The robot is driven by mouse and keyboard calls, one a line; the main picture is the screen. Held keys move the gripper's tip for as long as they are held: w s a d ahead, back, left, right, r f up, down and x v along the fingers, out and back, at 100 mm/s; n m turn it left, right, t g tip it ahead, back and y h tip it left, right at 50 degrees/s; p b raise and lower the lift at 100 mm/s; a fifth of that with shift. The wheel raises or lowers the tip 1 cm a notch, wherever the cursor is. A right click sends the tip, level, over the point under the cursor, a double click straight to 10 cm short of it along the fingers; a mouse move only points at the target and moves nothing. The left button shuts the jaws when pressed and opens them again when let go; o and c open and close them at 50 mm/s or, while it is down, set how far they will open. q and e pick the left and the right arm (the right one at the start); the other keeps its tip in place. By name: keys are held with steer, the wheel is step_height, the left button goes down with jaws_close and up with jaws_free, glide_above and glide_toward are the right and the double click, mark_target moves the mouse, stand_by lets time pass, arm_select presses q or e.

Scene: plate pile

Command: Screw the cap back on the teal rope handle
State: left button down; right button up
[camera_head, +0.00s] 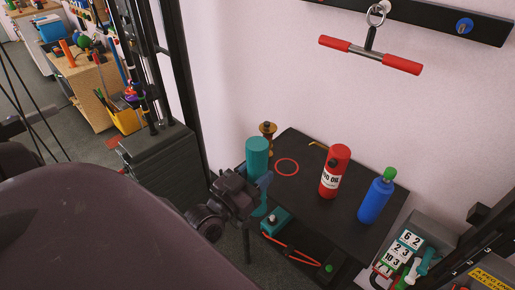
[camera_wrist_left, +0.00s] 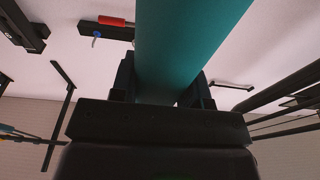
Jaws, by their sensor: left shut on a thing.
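A teal cylinder (camera_head: 257,156), which looks like the teal handle, stands upright at the left edge of the black table. My left gripper (camera_head: 256,184) is shut on it around its middle. More teal shows just below the fingers. In the left wrist view the teal cylinder (camera_wrist_left: 185,45) fills the space between the two dark fingers (camera_wrist_left: 160,85). I cannot make out a separate cap or its thread. My right gripper is not in view.
The black table (camera_head: 318,213) holds a red ring outline (camera_head: 287,167), a red cylinder (camera_head: 335,171), a blue bottle (camera_head: 375,199) with a green top and a brown spool (camera_head: 267,131). A teal box (camera_head: 275,221) and red cord (camera_head: 300,257) are below. A red-gripped bar (camera_head: 370,54) hangs above.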

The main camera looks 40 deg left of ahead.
arm_select(q)
steer(key=shift+w, duration=0.1)
steer(key=shift+w+d, duration=0.25)
steer(key=w+d, duration=0.8)
steer(key=shift+w+d+r+y, duration=0.15)
steer(key=shift+d+r+y, duration=0.15)
steer(key=shift+r, duration=0.15)
